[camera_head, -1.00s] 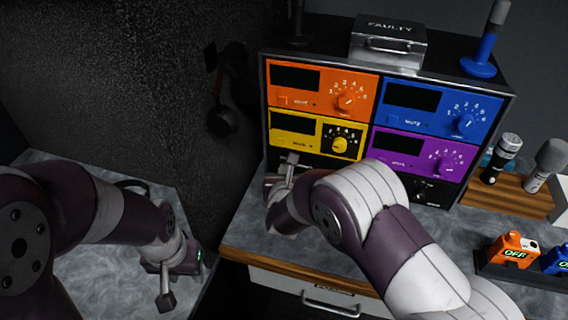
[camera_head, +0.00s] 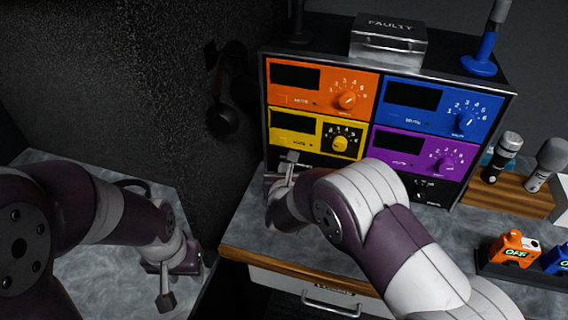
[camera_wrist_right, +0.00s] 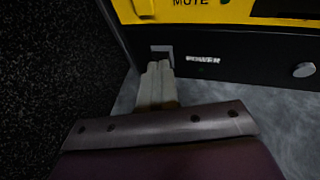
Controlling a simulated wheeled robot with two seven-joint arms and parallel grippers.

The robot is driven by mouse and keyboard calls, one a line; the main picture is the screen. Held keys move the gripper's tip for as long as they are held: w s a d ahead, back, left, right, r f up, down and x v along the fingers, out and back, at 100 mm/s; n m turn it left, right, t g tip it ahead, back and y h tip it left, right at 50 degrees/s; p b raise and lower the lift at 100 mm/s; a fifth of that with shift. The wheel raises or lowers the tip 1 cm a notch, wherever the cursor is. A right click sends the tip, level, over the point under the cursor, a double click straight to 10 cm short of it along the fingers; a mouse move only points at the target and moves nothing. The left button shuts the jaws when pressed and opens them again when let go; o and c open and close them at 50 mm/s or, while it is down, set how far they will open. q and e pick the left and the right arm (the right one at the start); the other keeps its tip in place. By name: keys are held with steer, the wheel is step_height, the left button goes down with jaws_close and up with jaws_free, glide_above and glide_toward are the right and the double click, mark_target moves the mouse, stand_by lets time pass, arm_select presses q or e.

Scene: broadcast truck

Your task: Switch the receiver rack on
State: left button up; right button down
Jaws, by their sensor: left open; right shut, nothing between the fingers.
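The receiver rack (camera_head: 264,135) stands on the counter with orange, blue, yellow and purple modules; their displays are dark. In the right wrist view, its black bottom panel (camera_wrist_right: 240,62) carries the word POWER beside a small grey switch (camera_wrist_right: 161,49) at the left end. My right gripper (camera_wrist_right: 155,70) is shut and empty, its fingertips at or just in front of the switch; I cannot tell whether they touch. In the head view my right gripper (camera_head: 289,163) is at the rack's lower left corner. My left gripper (camera_head: 176,280) is open over the left counter, away from the rack.
A metal box marked FAULTY (camera_head: 388,42) and a blue antenna-like stick (camera_head: 483,50) are on top of the rack. Microphones (camera_head: 503,157) stand in a wooden holder at right. An orange pack (camera_head: 513,249) reading OFF sits in a dark tray. Headphones (camera_head: 222,118) hang on the left wall.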

steer(key=shift+b+x, duration=0.9)
steer(key=shift+x, duration=0.15)
steer(key=shift+w+f, duration=0.1)
steer(key=shift+f, duration=0.05)
stand_by(0.5)
steer(key=shift+s, duration=0.25)
steer(key=v, duration=0.6)
steer(key=shift+s+r, duration=0.15)
steer(key=shift+r, duration=0.1)
